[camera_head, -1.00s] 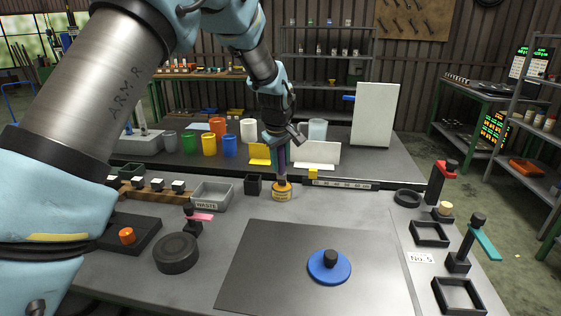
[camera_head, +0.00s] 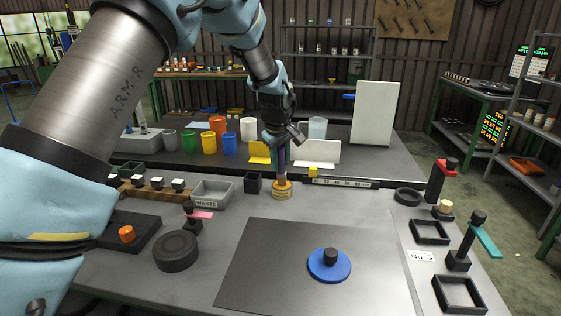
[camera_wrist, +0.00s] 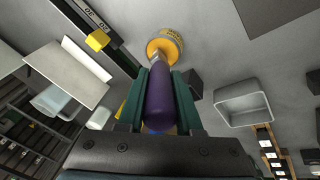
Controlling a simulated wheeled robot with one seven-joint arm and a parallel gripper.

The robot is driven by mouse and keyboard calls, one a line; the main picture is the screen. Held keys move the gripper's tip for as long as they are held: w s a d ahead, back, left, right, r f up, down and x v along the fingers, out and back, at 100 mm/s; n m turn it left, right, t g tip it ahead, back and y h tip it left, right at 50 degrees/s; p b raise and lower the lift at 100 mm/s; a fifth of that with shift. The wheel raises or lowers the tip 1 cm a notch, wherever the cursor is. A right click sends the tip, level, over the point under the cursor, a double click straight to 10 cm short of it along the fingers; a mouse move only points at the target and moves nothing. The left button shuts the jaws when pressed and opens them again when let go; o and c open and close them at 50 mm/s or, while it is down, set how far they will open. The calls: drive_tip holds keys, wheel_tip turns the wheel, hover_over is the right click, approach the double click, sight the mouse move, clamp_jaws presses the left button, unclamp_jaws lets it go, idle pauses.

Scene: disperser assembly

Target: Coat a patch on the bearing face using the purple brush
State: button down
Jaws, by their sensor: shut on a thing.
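My gripper (camera_head: 279,160) is shut on the purple brush, whose thick purple handle (camera_wrist: 160,98) lies between the green fingers in the wrist view. The brush points down, and its tip end is at the mouth of a small orange-yellow pot (camera_head: 282,190). The pot also shows in the wrist view (camera_wrist: 172,38); the bristles are hidden, apparently inside it. A blue disc (camera_head: 322,274) with a black hub lies on the dark grey mat (camera_head: 265,285). A thick black round part (camera_head: 176,252) stands left of the mat. I cannot tell which is the bearing.
A grey waste bin (camera_head: 212,195) and a small black box (camera_head: 253,183) stand left of the pot. A black ruler rail (camera_head: 345,184) with a yellow block runs behind it. A pink-bladed tool (camera_head: 193,219) stands left. Black square frames (camera_head: 430,232) sit right. Bench between pot and mat is clear.

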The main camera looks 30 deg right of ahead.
idle(0.4)
drive_tip(key=shift+r+p, duration=2.15)
drive_tip(key=shift+r, duration=1.35)
drive_tip(key=shift+s+f, duration=0.1)
